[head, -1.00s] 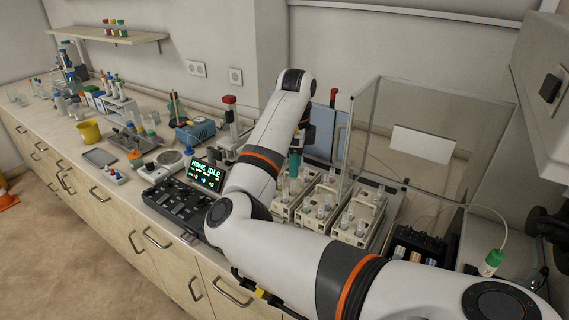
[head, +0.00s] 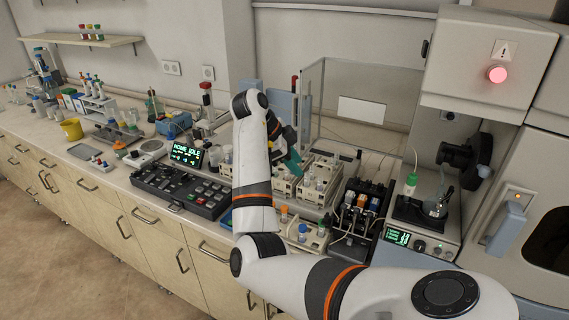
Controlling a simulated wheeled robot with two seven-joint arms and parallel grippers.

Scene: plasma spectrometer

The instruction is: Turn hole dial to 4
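A black control panel (head: 180,190) with rows of keys lies on the bench. Its small screen (head: 187,152) reads "HOME IDLE" with smaller coloured marks below. I cannot pick out a dial marked for holes on it at this size. My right arm reaches over the bench just right of the panel. Its gripper (head: 284,152) is over the sample racks, partly behind my own arm. A teal piece shows at the gripper; I cannot tell whether it is held or stands behind. The fingers are not clear. My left gripper is out of view.
Racks of vials (head: 318,180) stand right of my arm, before a clear screen (head: 360,105). Further right are a black bottle unit (head: 358,212) and an instrument with a green readout (head: 398,237). A yellow cup (head: 71,129) and glassware fill the left bench.

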